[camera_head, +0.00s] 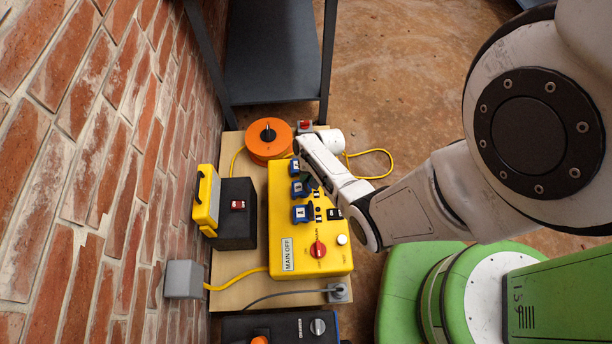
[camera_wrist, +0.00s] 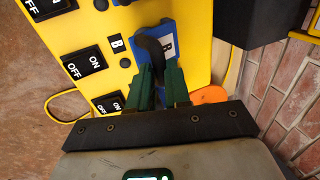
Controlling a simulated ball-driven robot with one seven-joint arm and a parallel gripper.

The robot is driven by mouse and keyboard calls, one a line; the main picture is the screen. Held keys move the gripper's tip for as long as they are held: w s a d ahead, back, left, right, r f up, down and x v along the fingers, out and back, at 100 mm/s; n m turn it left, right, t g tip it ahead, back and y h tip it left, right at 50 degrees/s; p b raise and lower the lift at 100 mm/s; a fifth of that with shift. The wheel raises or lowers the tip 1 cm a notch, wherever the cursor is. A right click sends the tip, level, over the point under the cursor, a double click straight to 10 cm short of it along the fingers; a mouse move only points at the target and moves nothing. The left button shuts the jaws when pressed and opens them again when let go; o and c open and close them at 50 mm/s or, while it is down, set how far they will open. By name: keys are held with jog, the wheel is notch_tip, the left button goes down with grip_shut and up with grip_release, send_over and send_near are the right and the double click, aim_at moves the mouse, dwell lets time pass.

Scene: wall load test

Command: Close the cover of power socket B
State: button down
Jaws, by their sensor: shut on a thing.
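The B cover (camera_wrist: 168,44) is blue with a white label and sits beside the printed B and an ON/OFF switch (camera_wrist: 85,66) in the wrist view. It seems to be the middle cover (camera_head: 299,189) in the head view. My gripper (camera_wrist: 162,76) has green fingers shut at the B cover, around a dark curved piece (camera_wrist: 153,48) that looks like its handle. The fingers hide part of the cover, and I cannot tell its exact angle.
An orange cable reel (camera_head: 268,150) stands behind the box. A black case (camera_head: 238,213) and a yellow case (camera_head: 206,196) stand to its left, near the brick wall (camera_head: 85,130). A grey shelf (camera_head: 275,75) is at the back. Yellow cables lie around the board.

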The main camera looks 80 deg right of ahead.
jog(key=shift+s+d+f+t+y+b, duration=0.15)
jog(key=shift+s+f+t+b, duration=0.25)
jog(key=shift+t, duration=0.1)
jog(key=shift+s+d+f+t+y+b, duration=0.1)
jog(key=shift+s+f+t+y+b, duration=0.05)
jog(key=shift+s+f+t+b, duration=0.3)
jog(key=shift+s+d+f, duration=0.1)
jog(key=shift+s, duration=0.1)
jog(key=c, duration=1.1)
grip_release()
jog(key=p+v, duration=0.3)
jog(key=v, duration=0.7)
jog(key=shift+s+r+p, duration=0.25)
jog(key=shift+r+p, duration=0.05)
jog(key=shift+p, duration=0.1)
jog(key=shift+d, duration=0.1)
